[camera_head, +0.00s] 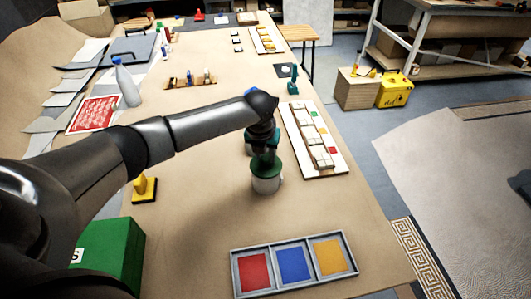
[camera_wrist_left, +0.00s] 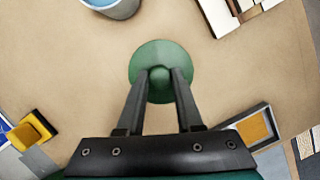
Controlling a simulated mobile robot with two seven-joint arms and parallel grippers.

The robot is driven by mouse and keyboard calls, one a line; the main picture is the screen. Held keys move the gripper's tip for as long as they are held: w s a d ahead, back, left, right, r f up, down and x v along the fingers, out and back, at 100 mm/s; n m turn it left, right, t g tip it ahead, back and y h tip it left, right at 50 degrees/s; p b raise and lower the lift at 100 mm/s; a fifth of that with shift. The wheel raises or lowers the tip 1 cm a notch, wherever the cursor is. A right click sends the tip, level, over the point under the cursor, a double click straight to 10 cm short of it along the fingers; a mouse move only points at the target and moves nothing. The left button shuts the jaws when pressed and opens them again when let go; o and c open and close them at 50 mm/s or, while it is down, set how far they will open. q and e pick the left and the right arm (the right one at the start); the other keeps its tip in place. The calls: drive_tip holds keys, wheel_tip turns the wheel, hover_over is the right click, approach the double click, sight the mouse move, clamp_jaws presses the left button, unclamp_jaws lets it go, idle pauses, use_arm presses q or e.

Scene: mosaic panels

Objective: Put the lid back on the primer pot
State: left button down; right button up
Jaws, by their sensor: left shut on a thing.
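My left gripper (camera_head: 264,156) is shut on the knob of a round green lid (camera_head: 266,170); its fingers also show in the left wrist view (camera_wrist_left: 159,78). The lid (camera_wrist_left: 147,58) is level, directly above a pale grey pot (camera_head: 266,185), which I take to be the primer pot. I see no gap between them, but cannot tell whether the lid is fully seated. The pot is hidden under the lid in the wrist view. My right gripper is not in view.
Another pot with blue inside (camera_wrist_left: 112,8) stands close by, mostly hidden by my arm in the head view. A tray of red, blue and yellow squares (camera_head: 236,277) lies in front. A green box (camera_head: 112,250) stands left.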

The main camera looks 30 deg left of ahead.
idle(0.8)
use_arm(q)
unclamp_jaws()
idle(0.9)
drive_tip(key=shift+p, duration=0.3)
drive_tip(key=shift+r+p, duration=3.55)
drive_tip(key=shift+p, duration=0.1)
drive_tip(key=shift+f, duration=0.1)
clamp_jaws()
